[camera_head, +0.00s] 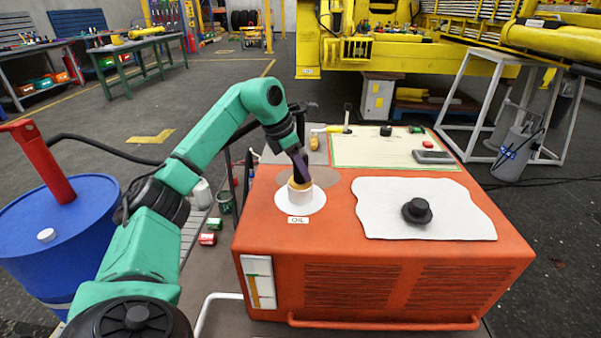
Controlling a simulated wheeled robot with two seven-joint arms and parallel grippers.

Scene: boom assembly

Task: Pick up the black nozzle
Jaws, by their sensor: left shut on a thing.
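My left gripper (293,148) is over the left part of the orange machine, pointing down. It is shut on the black nozzle (301,168), a dark, narrow, purple-tinted piece; the fingers and the nozzle are hard to tell apart. The nozzle's lower end is at the tan top of the white oil port (300,202), marked OIL; whether it is inside cannot be told. A black hose (85,138) leaves the blue drum side, passes behind my arm and shows again by the wrist. My right gripper is out of view.
The orange machine (380,290) carries a white cloth (375,200) with a black round cap (417,210). A pale panel (365,150) with tools lies behind. A blue drum (50,240) with a red pump (45,165) stands at left. A yellow machine (380,52) is farther back.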

